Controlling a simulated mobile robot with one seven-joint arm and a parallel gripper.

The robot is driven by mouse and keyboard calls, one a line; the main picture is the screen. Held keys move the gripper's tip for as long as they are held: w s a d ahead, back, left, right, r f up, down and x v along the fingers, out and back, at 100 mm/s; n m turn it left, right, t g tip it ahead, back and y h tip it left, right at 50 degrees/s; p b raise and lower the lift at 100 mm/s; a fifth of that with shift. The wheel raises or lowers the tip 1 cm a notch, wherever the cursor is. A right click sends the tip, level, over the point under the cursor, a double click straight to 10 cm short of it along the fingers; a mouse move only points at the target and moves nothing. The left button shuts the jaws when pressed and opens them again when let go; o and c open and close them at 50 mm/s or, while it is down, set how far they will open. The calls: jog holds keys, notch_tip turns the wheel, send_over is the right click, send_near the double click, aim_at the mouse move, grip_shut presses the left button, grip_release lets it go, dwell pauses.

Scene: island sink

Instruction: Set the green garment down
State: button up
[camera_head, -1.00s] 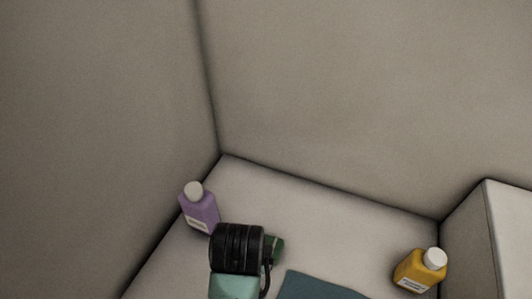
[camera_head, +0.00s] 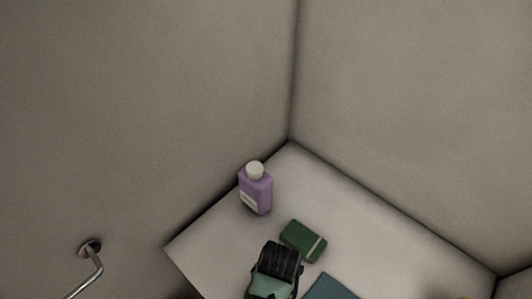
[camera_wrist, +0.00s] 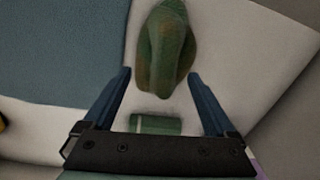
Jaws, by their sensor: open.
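The green garment (camera_wrist: 165,50) shows in the wrist view as a crumpled green and brownish lump on the pale surface. My gripper (camera_wrist: 159,73) is open, with one blue finger on each side of the lump's lower part. I cannot tell how high the fingertips are above it. In the head view my gripper (camera_head: 274,275) is seen from behind at the bottom edge, and I cannot make out the lump there.
A green block with a pale stripe (camera_head: 303,241) lies beyond my gripper; it also shows between the fingers (camera_wrist: 155,124). A purple bottle (camera_head: 256,190) stands at the left edge. A blue-teal cloth (camera_head: 330,288) lies to the right. Walls close the back.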

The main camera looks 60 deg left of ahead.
jog(key=shift+s+f, duration=0.1)
jog(key=shift+f, duration=1.5)
grip_shut()
